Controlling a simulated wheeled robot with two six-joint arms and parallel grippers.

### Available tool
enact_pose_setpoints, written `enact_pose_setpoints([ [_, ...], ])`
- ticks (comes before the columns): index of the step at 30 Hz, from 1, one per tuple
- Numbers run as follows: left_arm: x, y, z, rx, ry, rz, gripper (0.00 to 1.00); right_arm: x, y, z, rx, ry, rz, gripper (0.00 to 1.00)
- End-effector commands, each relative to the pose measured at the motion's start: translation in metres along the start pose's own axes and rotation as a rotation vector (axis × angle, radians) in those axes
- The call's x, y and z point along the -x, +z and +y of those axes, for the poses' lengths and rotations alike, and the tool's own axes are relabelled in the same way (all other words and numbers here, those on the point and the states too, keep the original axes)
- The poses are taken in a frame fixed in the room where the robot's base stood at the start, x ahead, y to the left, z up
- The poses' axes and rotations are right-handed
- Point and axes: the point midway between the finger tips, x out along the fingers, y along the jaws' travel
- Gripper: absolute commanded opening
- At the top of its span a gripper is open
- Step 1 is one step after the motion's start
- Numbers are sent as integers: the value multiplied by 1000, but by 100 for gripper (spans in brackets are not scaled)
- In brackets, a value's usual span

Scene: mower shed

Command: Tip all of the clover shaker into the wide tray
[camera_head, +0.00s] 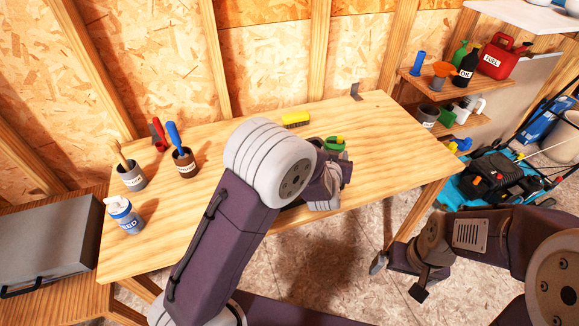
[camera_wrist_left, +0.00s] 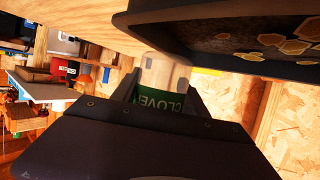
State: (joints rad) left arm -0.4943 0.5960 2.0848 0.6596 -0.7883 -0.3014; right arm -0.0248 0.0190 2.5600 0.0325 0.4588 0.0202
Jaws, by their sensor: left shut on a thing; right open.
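The clover shaker (camera_wrist_left: 162,88) is a clear-topped container with a green label, seen in the left wrist view. My left gripper (camera_wrist_left: 160,98) is shut on it, a finger on either side. A dark tray wall (camera_wrist_left: 215,22) fills the upper right of that view, close to the shaker, with tan flat flakes inside. I cannot tell whether anything is pouring. My right gripper (camera_head: 398,278) is open and empty, off the bench's front edge.
The bench (camera_head: 160,240) holds a seed bottle (camera_head: 123,215), a grey pot (camera_head: 131,178) with a brush, a brown pot (camera_head: 185,163) with a blue-handled tool, and a yellow brush (camera_head: 296,119). A mower (camera_head: 495,175) stands right. The bench's right end is clear.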

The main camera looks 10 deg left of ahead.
Motion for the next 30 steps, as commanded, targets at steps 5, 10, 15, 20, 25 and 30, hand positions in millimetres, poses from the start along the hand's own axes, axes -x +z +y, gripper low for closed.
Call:
enact_pose_setpoints([
  [5, 7, -18, 0, 1, 1, 2, 7, 17, -2, 0, 0, 0, 0, 100],
  [10, 20, -49, 0, 2, 1, 2, 7, 49, -5, -1, 0, 0, 0, 100],
  [15, 24, -58, 0, 1, 1, 0, 7, 58, -6, -1, 0, 0, 0, 100],
  [20, 23, -56, 0, 1, 1, 0, 7, 55, -6, -1, 0, 0, 0, 100],
  [25, 23, -56, 0, 1, 1, 1, 7, 55, -6, -1, 0, 0, 0, 100],
  [30, 23, -56, 0, 2, 1, 1, 7, 55, -6, -1, 0, 0, 0, 100],
])
